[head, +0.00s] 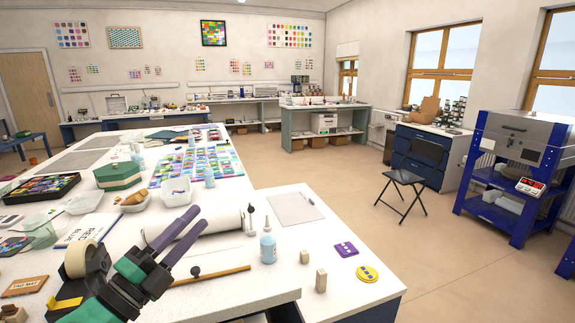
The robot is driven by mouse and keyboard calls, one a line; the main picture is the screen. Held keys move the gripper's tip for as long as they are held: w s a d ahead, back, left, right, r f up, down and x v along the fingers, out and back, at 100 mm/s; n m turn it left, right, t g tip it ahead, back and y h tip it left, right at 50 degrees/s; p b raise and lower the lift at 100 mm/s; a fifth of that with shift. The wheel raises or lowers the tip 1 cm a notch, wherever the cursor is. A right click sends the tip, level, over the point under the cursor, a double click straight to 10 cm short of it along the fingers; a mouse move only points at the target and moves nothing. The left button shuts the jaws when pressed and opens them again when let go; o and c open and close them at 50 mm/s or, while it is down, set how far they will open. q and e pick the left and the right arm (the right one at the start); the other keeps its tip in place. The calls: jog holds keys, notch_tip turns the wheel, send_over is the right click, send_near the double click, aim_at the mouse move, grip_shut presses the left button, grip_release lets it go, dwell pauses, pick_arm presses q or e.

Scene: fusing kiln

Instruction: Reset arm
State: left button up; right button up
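My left gripper (200,217) reaches in from the lower left over the white worktable (225,282). Its two purple fingers point up and to the right with a gap between them, and nothing shows in the gap. A white roll (220,222) lies just behind the fingers. A wooden stick (212,275) lies on the table to the right of the gripper. My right gripper is not in view.
A light blue bottle (268,247), small wooden blocks (321,280), a purple tile (346,249) and a yellow disc (367,273) stand or lie to the right. A folding chair (408,180) and a kiln (522,138) on a blue stand are beyond open floor.

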pick_arm(q)
jog(key=s+a+f+n+g+y, duration=0.2)
jog(key=a+f+n+g+y, duration=0.2)
jog(key=a+f+n+y, duration=1.4)
jog(key=s+d+f+n+g+h, duration=0.2)
jog(key=s+d+f+g+h, duration=0.3)
jog(key=s+f, duration=0.4)
jog(key=s+d+f+n+g+h, duration=0.25)
jog(key=s+d+f+g, duration=0.45)
jog(key=f, duration=0.4)
notch_tip(320, 180, down, 20)
jog(key=s, duration=0.2)
jog(key=s+a+f+g, duration=0.2)
jog(key=s+a+f, duration=0.1)
jog(key=s+f, duration=1.3)
jog(key=shift+s, duration=0.75)
